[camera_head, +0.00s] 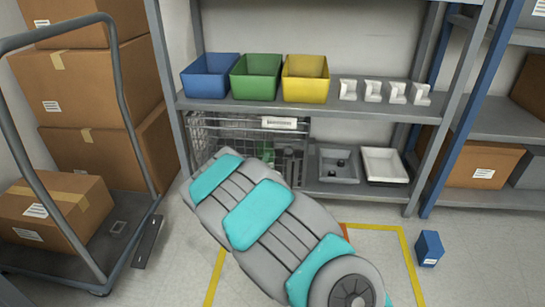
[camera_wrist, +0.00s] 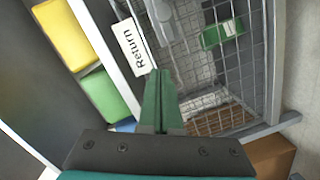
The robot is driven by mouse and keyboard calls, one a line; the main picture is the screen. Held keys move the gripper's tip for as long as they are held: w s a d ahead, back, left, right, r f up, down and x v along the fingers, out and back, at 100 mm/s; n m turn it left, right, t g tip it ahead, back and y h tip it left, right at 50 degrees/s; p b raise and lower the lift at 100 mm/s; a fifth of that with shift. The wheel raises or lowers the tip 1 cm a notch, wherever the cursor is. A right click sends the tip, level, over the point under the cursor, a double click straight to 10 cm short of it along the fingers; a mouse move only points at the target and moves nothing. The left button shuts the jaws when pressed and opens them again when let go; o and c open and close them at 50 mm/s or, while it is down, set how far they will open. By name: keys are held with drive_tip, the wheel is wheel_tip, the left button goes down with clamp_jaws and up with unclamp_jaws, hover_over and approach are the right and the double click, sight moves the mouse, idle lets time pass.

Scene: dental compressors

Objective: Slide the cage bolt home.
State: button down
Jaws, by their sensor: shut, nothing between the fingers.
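The wire-mesh cage (camera_head: 215,128) stands on the lower shelf, partly hidden behind my arm. In the wrist view its mesh front (camera_wrist: 200,72) fills the upper right. A grey fitting (camera_wrist: 160,12) at the top of the wrist view may be the bolt; its position along its travel cannot be told. My gripper (camera_wrist: 160,72) has its green fingers together and empty, in front of the mesh near the "Return" label. Whether the fingertips touch the cage cannot be told. In the head view my arm largely hides the gripper.
Blue (camera_head: 210,77), green (camera_head: 256,77) and yellow bins (camera_head: 305,79) stand above. A green box (camera_wrist: 222,33) shows behind the mesh. A grey tray (camera_head: 338,165) sits right of the cage; a loaded trolley (camera_head: 120,230) stands left.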

sight(293, 144)
drive_tip(key=shift+w+d+f+b, duration=0.4)
drive_tip(key=shift+w+d, duration=0.65)
drive_tip(key=shift+w, duration=0.35)
drive_tip(key=shift+w+d+f+b, duration=0.25)
drive_tip(key=shift+w+d+f, duration=0.3)
drive_tip(key=shift+w+d, duration=0.65)
drive_tip(key=shift+w+d+f+b, duration=0.4)
drive_tip(key=shift+w+d, duration=0.5)
drive_tip(key=shift+w, duration=0.65)
drive_tip(key=d, duration=0.2)
drive_tip(key=d+p, duration=0.1)
drive_tip(key=d, duration=0.1)
drive_tip(key=shift+s, duration=0.4)
drive_tip(key=shift+a, duration=0.1)
